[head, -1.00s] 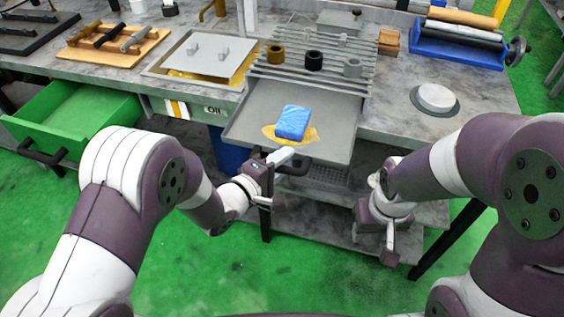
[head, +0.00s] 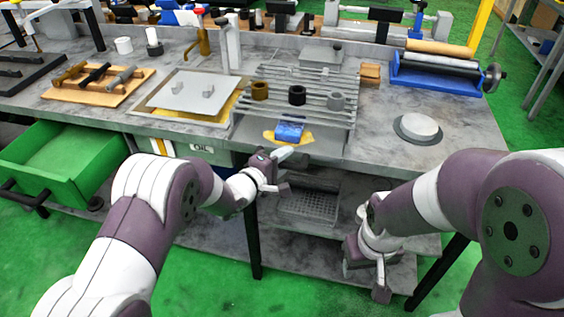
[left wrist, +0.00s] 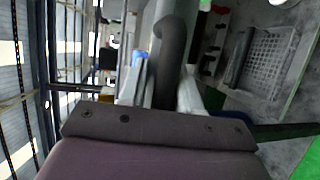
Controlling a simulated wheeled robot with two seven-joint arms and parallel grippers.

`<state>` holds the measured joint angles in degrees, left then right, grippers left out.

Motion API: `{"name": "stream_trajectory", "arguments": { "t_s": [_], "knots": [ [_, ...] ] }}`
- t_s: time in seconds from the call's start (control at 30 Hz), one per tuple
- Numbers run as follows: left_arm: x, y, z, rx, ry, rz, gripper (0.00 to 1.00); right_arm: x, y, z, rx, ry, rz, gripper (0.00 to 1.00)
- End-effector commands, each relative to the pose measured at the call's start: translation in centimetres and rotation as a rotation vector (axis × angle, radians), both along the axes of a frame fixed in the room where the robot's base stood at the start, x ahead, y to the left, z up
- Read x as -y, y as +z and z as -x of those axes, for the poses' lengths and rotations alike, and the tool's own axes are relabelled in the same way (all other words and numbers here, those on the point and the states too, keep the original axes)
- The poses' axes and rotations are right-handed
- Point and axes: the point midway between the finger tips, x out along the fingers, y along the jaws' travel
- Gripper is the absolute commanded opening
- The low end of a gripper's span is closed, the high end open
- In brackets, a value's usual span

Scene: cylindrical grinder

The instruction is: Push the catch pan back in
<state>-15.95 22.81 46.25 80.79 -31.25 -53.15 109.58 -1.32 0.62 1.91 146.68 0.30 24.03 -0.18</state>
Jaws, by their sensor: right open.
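The grey catch pan (head: 252,138) is mostly under the slatted rack of the bench, with a short front strip showing. A blue block (head: 289,132) lies in it on a yellow patch, partly covered by the rack. My left gripper (head: 284,168) is at the pan's front edge. In the left wrist view its two pale fingers (left wrist: 164,92) stand closely on either side of the dark curved handle (left wrist: 172,45) and appear shut on it. In the head view the handle is mostly hidden by this gripper. My right gripper (head: 368,280) is open and empty, low in front of the bench.
Rings and a black collar (head: 297,95) stand on the slatted rack (head: 315,75). A green drawer (head: 60,160) is open at the left. A wire basket (head: 308,203) sits on the shelf below the pan. A round white disc (head: 418,126) is on the bench at the right.

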Motion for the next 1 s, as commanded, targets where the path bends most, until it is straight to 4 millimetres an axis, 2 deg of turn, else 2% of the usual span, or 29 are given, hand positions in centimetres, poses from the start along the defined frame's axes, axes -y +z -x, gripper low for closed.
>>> {"name": "stream_trajectory", "arguments": {
  "t_s": [0.03, 0.67, 0.77, 1.0],
  "knots": [
    [-0.1, -1.0, 0.3, -0.022, 0.001, -0.008, 0.46, 0.0, -0.1, 0.0, 0.0, 0.0, 0.0, 0.46],
    [-0.3, -0.2, 0.4, -0.008, 0.001, -0.003, 0.46, 0.0, 0.0, 0.0, 0.0, 0.0, 0.0, 0.46],
    [-1.1, 0.1, 1.3, -0.008, 0.001, -0.003, 0.46, 0.0, 0.1, 0.0, 0.0, 0.0, 0.0, 0.46],
    [-4.8, 1.0, 5.5, -0.01, 0.003, -0.004, 0.46, 0.0, 0.4, 0.0, 0.0, 0.0, 0.0, 0.46]
  ]
}}
